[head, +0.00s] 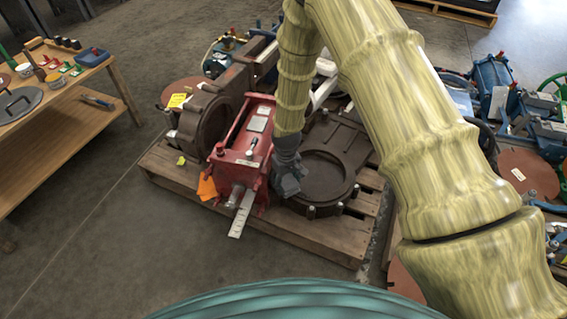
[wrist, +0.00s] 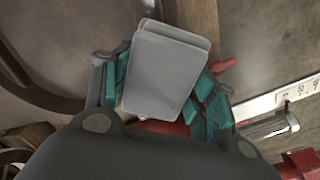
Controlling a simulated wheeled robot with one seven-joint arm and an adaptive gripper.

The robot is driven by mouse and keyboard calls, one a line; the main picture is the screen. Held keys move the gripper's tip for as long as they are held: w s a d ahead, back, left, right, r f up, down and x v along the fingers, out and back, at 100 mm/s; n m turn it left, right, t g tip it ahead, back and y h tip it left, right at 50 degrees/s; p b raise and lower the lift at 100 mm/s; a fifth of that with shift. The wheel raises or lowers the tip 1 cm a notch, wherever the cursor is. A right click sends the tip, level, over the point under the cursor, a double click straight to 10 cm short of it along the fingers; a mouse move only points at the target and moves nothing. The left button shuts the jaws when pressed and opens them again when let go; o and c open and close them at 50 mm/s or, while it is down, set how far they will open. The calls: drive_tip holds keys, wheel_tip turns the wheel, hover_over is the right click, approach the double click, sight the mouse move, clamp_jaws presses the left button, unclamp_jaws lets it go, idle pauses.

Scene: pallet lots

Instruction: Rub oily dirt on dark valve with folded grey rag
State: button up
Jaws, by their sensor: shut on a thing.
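My gripper (head: 288,178) is shut on the folded grey rag (wrist: 165,72). In the wrist view the rag is a pale grey rounded pad between the teal finger pads. In the head view my gripper is low over the near left edge of the dark valve (head: 325,178), beside the red machine. The valve is dark brown with a round face and lies on a pallet. Its curved rim also shows in the wrist view (wrist: 22,75). I cannot tell whether the rag touches the valve. I cannot make out the oily dirt; the rag and gripper may hide it.
The red machine (head: 242,160) stands close left of my gripper, with an orange tag (head: 207,188) and a white scale strip (head: 241,214). A second dark brown ring-shaped casting (head: 203,118) is behind it. The wooden pallet (head: 295,235) carries these. A wooden bench (head: 60,120) stands left; floor between is clear.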

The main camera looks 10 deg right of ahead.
sight(287, 180)
wheel_tip(287, 180, up, 3)
drive_tip(key=shift+s+d+r+p, duration=0.1)
drive_tip(key=shift+p, duration=0.55)
wheel_tip(287, 180, up, 5)
drive_tip(key=p, duration=0.4)
